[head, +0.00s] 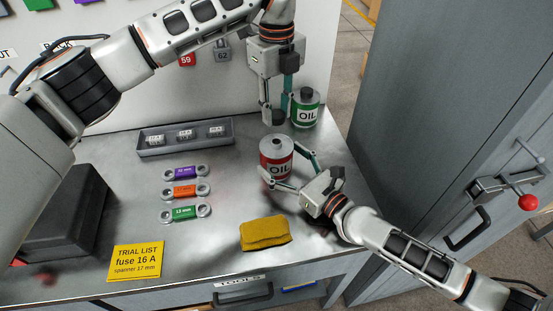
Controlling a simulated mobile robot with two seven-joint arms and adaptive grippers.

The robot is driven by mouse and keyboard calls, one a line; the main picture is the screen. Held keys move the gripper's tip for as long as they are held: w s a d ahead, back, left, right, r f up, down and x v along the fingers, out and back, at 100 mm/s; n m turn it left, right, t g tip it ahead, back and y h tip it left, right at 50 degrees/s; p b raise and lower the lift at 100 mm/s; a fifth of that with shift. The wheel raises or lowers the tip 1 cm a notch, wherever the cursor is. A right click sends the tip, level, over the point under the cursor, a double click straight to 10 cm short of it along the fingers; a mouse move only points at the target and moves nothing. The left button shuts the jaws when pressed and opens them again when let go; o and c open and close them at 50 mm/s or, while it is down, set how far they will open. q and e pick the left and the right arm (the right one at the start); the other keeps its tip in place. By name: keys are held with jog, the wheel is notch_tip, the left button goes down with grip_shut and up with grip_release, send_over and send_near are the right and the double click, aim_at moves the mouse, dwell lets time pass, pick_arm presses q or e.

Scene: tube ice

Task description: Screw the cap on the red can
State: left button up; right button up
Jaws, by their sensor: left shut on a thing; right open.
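The red can (277,160), labelled OIL, stands upright on the metal bench; its grey top shows no cap. My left gripper (276,109) is shut on a small black cap (274,118), held above and just behind the red can, clear of its top. My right gripper (286,169) is open, with one finger at the can's right rear and the other at its front. Whether these fingers touch the can is hard to tell.
A green oil can (306,112) with a dark top stands close right of my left gripper. A grey fuse tray (145,151), several coloured spanners (186,191), a yellow cloth (264,234) and a yellow note (136,261) lie on the bench. A grey cabinet (425,110) stands right.

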jog(key=shift+x, duration=1.25)
jog(key=c, duration=1.7)
pick_arm(q)
send_over(276, 141)
jog(key=shift+f, duration=2.5)
jog(key=shift+f, duration=0.9)
jog(key=shift+f, duration=0.5)
